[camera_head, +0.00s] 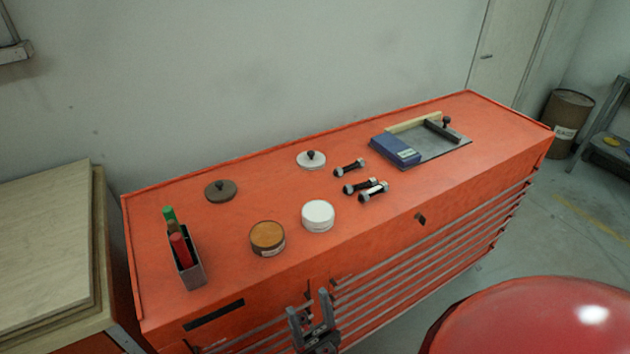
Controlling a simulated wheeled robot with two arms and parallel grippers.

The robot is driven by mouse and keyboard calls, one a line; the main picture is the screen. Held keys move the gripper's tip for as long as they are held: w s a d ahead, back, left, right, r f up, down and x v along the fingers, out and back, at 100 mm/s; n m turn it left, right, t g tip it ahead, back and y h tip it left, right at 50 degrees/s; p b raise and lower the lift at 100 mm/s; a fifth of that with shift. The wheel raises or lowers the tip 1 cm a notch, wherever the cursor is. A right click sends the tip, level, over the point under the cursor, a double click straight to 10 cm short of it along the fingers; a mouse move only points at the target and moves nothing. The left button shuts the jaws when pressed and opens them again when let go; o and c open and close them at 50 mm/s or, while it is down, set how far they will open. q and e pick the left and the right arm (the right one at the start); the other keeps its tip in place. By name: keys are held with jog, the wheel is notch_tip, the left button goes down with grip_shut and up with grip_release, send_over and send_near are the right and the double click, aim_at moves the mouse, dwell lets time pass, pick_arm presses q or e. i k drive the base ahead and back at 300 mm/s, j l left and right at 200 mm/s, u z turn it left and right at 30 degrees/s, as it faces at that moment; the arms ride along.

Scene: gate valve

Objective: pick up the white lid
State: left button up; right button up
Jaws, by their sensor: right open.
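The white lid (311,159) is a round white disc with a dark knob on top. It lies on the orange cabinet top, behind the white round container (318,216). My right gripper (308,302) is at the bottom middle of the view, in front of the cabinet's front face. Its two grey fingers are apart and nothing is between them. It is well apart from the lid, with the white container and the cabinet's front edge between them in the picture. My left gripper does not show.
On the orange cabinet (458,149) are a brown lid (221,190), a brown-topped container (267,238), a narrow holder (190,270) with red and green items, several dark dumbbell-shaped pieces (349,168), and a grey tray (450,145) with a blue block (395,151). A wooden-topped surface (45,250) stands left.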

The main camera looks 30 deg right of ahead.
aim_at(310, 160)
jog(key=l+u, duration=0.1)
jog(key=l, duration=0.5)
jog(key=l+u, duration=0.1)
jog(key=l, duration=0.5)
jog(key=k+l+u, duration=0.1)
jog(key=l, duration=0.5)
jog(key=k+l+u, duration=0.1)
jog(key=l, duration=0.5)
